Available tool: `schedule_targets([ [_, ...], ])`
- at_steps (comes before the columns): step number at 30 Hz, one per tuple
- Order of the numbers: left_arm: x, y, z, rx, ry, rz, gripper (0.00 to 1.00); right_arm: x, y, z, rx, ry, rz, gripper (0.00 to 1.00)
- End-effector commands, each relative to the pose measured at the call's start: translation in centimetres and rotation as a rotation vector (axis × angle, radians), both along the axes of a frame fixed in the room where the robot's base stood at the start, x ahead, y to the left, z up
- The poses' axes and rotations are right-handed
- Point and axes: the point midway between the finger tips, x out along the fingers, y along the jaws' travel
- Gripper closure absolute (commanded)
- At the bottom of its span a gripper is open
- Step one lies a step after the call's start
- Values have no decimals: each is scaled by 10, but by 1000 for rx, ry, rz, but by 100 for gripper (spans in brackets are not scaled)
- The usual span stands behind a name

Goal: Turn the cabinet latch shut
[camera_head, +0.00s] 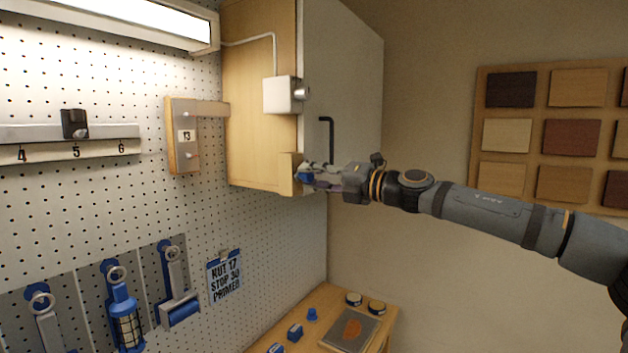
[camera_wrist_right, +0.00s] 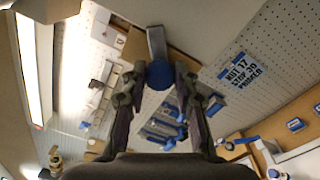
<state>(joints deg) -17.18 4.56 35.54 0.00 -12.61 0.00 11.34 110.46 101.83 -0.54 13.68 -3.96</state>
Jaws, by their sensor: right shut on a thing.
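The wooden cabinet (camera_head: 262,100) hangs on the pegboard wall, its pale grey door (camera_head: 345,85) on the right side with a black bar handle (camera_head: 328,135). The latch's blue knob (camera_head: 305,178) sits by a wooden block (camera_head: 286,172) at the cabinet's lower front corner. My right gripper (camera_head: 310,177) reaches in from the right and is shut on the knob. In the right wrist view the blue knob (camera_wrist_right: 160,75) is between the fingertips, and a grey latch bar (camera_wrist_right: 156,42) extends up from it. The fingers partly hide the latch in the head view. My left gripper is out of view.
A white box with a round knob (camera_head: 282,95) is on the cabinet above the latch. A hinged panel marked 13 (camera_head: 184,150) is left of it. Blue tools hang lower left. A wooden bench (camera_head: 325,300) with small items stands below.

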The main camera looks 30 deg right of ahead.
Motion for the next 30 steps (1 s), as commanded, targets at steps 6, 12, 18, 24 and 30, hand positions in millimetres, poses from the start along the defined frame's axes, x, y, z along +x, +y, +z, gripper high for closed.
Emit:
schedule_targets([
  [6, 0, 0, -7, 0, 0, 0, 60, 0, -2, 0, 187, 73, -6, 100],
  [12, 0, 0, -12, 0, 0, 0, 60, 0, -2, 0, 346, 138, -5, 100],
  [18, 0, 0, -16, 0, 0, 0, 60, 0, -2, 0, 472, 190, -6, 100],
  [24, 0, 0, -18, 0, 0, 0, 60, 0, -2, 1, 554, 224, -6, 100],
  [30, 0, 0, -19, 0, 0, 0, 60, 0, -2, 1, 596, 241, -6, 100],
])
